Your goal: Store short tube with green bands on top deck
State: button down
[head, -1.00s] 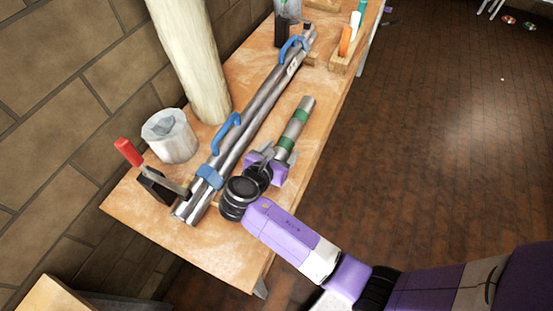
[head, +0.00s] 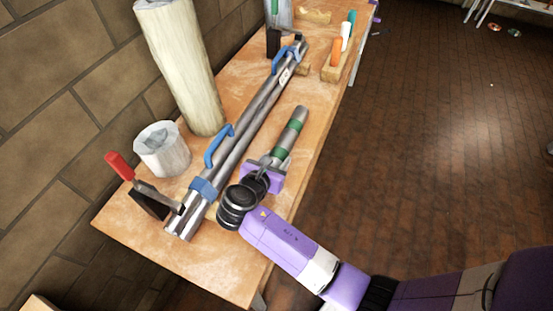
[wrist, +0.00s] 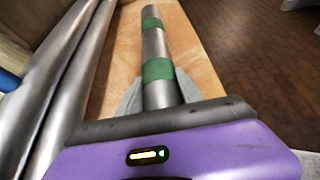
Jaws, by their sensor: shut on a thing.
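The short grey tube with green bands (head: 291,133) is over the right part of the wooden table (head: 225,262), lengthwise beside the long tubes. It also shows in the wrist view (wrist: 154,44), pointing away from my gripper. My gripper (head: 272,163) is shut on the tube near its lower green band, with a finger on each side in the wrist view (wrist: 158,88). The tube's near end is hidden by my gripper. I cannot tell whether the tube touches the table. No top deck can be made out for certain.
Long steel tubes (head: 245,140) with blue handles lie just left of the short tube. A red-handled clamp (head: 148,190), a grey-white cylinder (head: 162,148) and a thick pale post (head: 185,65) stand further left. A wooden rack (head: 338,66) with coloured pieces is at the far end.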

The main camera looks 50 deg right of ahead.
jog(key=shift+r, duration=0.1)
notch_tip(320, 180, up, 5)
jog(key=p, duration=0.6)
jog(key=shift+r, duration=0.95)
